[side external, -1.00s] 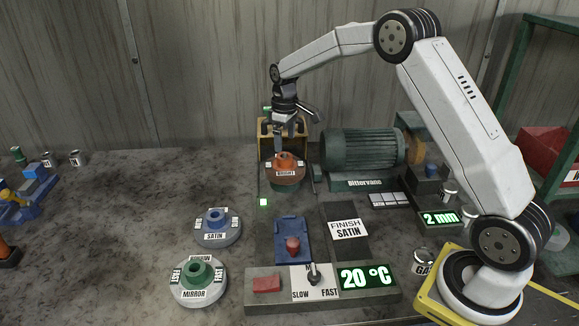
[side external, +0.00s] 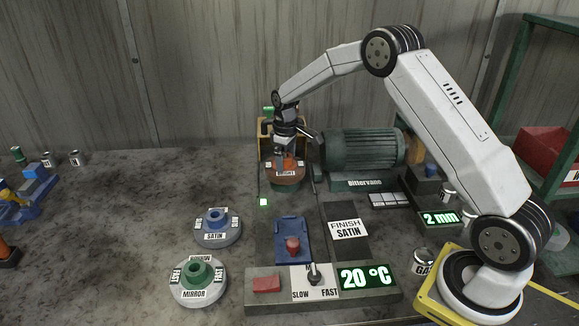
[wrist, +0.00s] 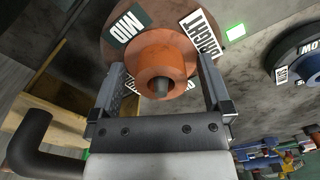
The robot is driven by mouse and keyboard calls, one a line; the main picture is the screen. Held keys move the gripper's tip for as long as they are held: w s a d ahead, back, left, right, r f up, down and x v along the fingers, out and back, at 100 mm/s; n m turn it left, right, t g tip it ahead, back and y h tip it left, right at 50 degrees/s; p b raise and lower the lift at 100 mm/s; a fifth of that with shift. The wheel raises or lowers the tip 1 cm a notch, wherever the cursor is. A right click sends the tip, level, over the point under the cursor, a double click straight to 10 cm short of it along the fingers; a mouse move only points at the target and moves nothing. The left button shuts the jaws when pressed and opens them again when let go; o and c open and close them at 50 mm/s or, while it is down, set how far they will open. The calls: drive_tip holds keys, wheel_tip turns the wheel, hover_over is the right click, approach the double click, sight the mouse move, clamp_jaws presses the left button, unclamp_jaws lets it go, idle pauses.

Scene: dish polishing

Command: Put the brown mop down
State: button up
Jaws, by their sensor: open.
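The brown mop (side external: 297,181) is a brown disc with an orange hub and a BRIGHT label. In the side view it sits at the front of the wooden-framed stand, left of the motor. In the wrist view the brown mop (wrist: 120,20) fills the top, with white labels on its face. My gripper (side external: 284,160) is right above it, pointing down. In the wrist view my gripper (wrist: 162,66) is open, one finger on each side of the orange hub, with gaps visible. What the mop rests on is mostly hidden.
The blue SATIN mop (side external: 217,228) and green MIRROR mop (side external: 198,281) lie at front left. The green motor (side external: 362,150) stands close on the right. A blue holder (side external: 291,240) and a control panel (side external: 322,290) are in front.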

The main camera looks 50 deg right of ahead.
idle(0.5)
clamp_jaws()
drive_tip(key=shift+r, duration=5)
